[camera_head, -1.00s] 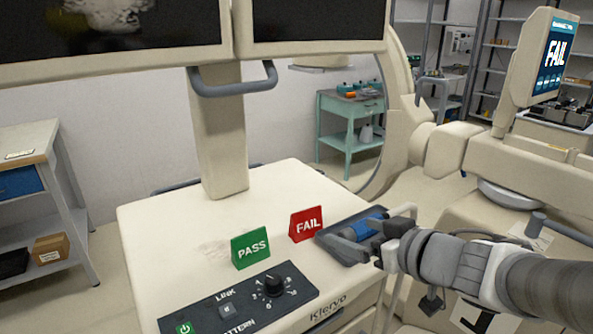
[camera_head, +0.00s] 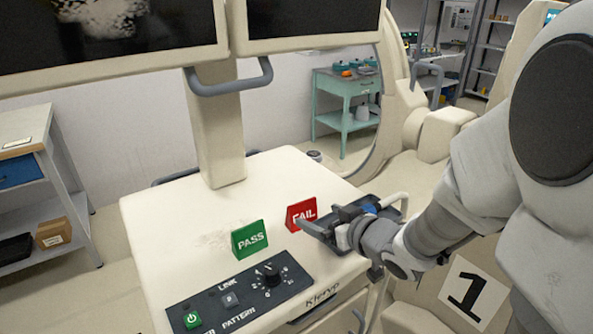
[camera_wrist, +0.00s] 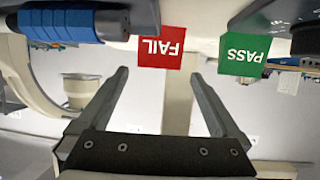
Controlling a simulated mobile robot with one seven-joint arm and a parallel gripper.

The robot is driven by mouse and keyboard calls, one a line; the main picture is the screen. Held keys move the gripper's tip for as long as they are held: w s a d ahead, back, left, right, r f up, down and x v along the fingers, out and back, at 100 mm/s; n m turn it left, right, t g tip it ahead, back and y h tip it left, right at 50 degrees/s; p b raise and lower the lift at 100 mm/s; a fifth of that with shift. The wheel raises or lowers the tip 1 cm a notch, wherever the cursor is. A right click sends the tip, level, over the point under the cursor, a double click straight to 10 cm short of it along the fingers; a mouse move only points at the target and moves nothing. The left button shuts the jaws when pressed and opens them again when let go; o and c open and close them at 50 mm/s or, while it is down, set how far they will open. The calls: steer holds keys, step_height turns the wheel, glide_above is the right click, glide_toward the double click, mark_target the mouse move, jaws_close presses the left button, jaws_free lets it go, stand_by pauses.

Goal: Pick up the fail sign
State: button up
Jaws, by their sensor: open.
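The red fail sign (camera_head: 299,212) stands upright on the cream cart top, right of the green pass sign (camera_head: 250,239). In the head view my gripper (camera_head: 317,222) is just in front and to the right of the fail sign, and a finger hides part of its lower edge. In the wrist view the fail sign (camera_wrist: 161,47) appears upside down, ahead of the two spread fingers and a little left of the middle. My gripper (camera_wrist: 160,85) is open, with nothing between the fingers. The pass sign (camera_wrist: 241,54) is to the right there.
A dark tray (camera_head: 384,207) with a blue cylindrical object (camera_wrist: 62,25) lies beside the fail sign, partly behind my gripper. A control panel (camera_head: 238,296) with a knob is at the cart's front. The cart top behind the signs is clear.

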mark_target(303, 207)
steer(key=b+x, duration=0.1)
steer(key=x, duration=0.7)
steer(key=shift+w+a+f, duration=0.15)
steer(key=shift+w, duration=0.2)
steer(key=c, duration=0.9)
steer(key=shift+c, duration=0.2)
